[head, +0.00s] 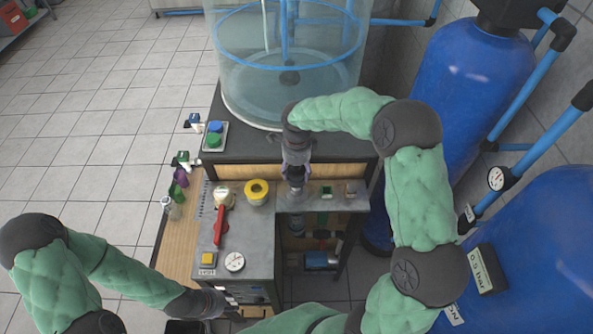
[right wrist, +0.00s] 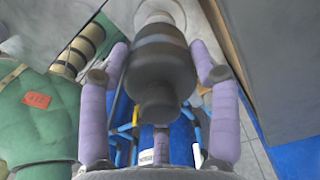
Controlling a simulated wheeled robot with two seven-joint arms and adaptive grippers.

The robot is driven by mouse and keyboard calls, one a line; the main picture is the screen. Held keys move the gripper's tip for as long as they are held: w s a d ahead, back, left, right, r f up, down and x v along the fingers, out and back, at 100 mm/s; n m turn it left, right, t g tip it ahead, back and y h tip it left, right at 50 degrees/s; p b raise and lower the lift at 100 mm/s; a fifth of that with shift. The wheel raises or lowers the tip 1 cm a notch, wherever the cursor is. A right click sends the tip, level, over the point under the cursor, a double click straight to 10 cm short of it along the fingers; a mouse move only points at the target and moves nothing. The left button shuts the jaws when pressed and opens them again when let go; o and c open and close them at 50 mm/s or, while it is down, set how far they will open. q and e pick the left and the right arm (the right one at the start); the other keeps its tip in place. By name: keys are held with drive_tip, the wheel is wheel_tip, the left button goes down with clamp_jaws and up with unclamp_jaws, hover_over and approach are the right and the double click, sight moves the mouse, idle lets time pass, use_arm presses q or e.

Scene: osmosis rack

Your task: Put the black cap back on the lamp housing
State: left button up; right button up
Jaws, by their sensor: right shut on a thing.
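The black cap (right wrist: 160,62) is between the purple fingers of my right gripper (right wrist: 159,55) in the right wrist view. My right gripper (head: 296,168) is shut on it, and the cap shows dark below the fingers in the head view (head: 295,175). A grey, round piece, seemingly the lamp housing (head: 296,198), stands on the bench ledge just under the cap. It also seems to show beyond the cap in the right wrist view (right wrist: 161,12). I cannot tell whether cap and housing touch. My left gripper (head: 222,301) is low by the bench front; its fingers are unclear.
A red-handled valve (head: 220,228), a yellow ring (head: 257,192) and a gauge (head: 234,262) are on the bench to the left. A clear tank (head: 290,60) stands behind, and blue tanks (head: 475,90) stand to the right. Small bottles line the wooden side shelf (head: 180,240).

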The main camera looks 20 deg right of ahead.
idle(0.5)
drive_tip(key=shift+f+b, duration=0.15)
drive_tip(key=shift+b, duration=0.15)
drive_tip(key=shift+f+b, duration=0.75)
drive_tip(key=shift+f, duration=0.15)
drive_tip(key=shift+f, duration=0.2)
drive_tip(key=shift+f+b, duration=0.65)
drive_tip(key=shift+b, duration=0.05)
idle(0.7)
idle(0.4)
drive_tip(key=shift+f+b, duration=0.9)
